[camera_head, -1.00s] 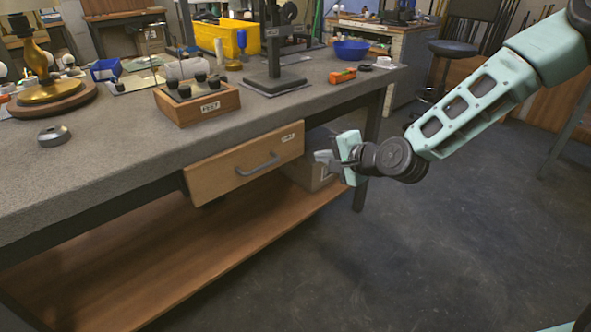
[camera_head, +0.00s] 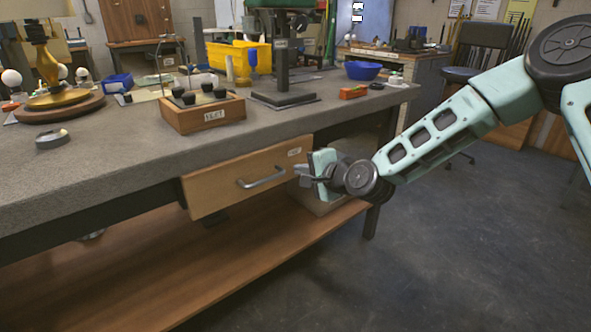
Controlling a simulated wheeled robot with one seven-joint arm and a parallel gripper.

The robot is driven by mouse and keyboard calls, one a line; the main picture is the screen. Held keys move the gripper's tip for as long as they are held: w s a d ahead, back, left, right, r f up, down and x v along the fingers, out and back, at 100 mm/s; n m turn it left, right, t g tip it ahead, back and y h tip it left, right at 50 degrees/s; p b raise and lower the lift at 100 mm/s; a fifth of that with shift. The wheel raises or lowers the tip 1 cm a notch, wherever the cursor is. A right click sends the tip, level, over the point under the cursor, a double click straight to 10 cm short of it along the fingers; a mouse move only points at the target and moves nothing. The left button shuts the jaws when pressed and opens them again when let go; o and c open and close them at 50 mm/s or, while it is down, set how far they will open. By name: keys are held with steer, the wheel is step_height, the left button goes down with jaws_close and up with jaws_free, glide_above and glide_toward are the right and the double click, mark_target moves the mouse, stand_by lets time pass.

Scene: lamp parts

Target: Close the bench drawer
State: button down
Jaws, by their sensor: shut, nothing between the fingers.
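The bench drawer (camera_head: 225,184) has a light wooden front with a grey bar handle (camera_head: 262,178) and a small white label at its upper right. It sits under the top of the grey workbench (camera_head: 120,157). How far the drawer stands out is hard to tell from this angle. My gripper (camera_head: 301,173) is shut and empty. It is just right of the drawer front, with its fingertips pointing left toward the front's right edge and the handle. I cannot tell whether the fingertips touch the drawer.
On the bench top stand a wooden box with black knobs (camera_head: 203,112), a drill stand (camera_head: 284,97), a yellow bin (camera_head: 240,60), a blue bowl (camera_head: 362,70) and a brass lamp base (camera_head: 58,98). A wooden lower shelf (camera_head: 190,262) runs under the drawer.

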mark_target(287, 158)
steer(key=shift+w+a, duration=0.45)
steer(key=shift+w, duration=0.2)
steer(key=shift+w+a, duration=0.4)
steer(key=shift+w, duration=0.2)
steer(key=shift+r, duration=0.1)
steer(key=w+a, duration=0.1)
steer(key=w, duration=0.1)
steer(key=w+a, duration=0.1)
steer(key=w, duration=0.1)
steer(key=shift+a, duration=0.3)
steer(key=shift+r, duration=0.1)
